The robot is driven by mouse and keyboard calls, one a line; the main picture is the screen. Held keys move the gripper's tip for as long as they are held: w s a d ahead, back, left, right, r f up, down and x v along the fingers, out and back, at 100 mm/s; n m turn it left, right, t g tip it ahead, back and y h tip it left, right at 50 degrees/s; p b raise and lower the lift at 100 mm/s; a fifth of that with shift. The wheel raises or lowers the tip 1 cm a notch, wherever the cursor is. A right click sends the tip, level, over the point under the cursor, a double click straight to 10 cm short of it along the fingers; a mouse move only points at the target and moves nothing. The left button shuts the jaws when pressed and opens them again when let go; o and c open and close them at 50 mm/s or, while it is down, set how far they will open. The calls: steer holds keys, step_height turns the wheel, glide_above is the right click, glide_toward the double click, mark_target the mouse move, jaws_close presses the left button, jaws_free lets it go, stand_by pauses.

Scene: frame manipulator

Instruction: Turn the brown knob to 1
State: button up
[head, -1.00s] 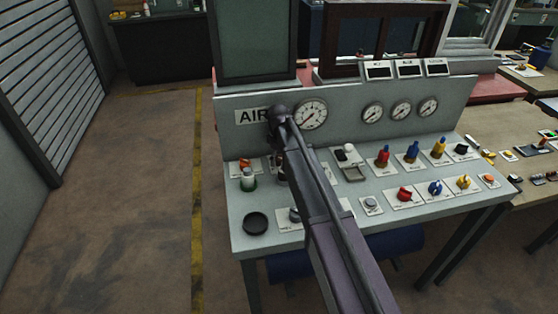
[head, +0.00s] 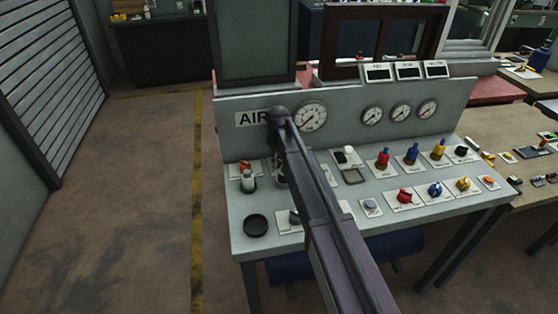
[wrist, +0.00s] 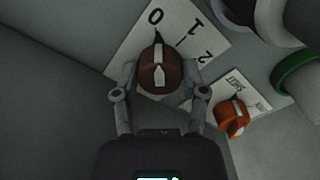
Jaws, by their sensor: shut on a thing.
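The brown knob (wrist: 158,78) is round with a pale pointer stripe. It sits on a white plate (wrist: 133,50) marked 0, 1 and 2. The stripe runs up the picture, roughly toward the 0, with the 1 to its upper right. My gripper (wrist: 160,84) is shut on the knob, one finger on each side of it. In the head view my arm covers the knob and the gripper.
A small orange-red knob (wrist: 230,118) on its own plate is close to my right finger in the wrist view. A green-ringed cylinder (wrist: 294,74) stands beyond it. In the head view, red (head: 405,195), blue (head: 435,189) and yellow knobs (head: 463,184) line the grey panel (head: 330,226).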

steer(key=m, duration=0.4)
steer(key=shift+m, duration=2.2)
steer(key=shift+s, duration=0.1)
steer(key=o, duration=1.1)
steer(key=shift+o, duration=0.2)
steer(key=shift+n, duration=0.3)
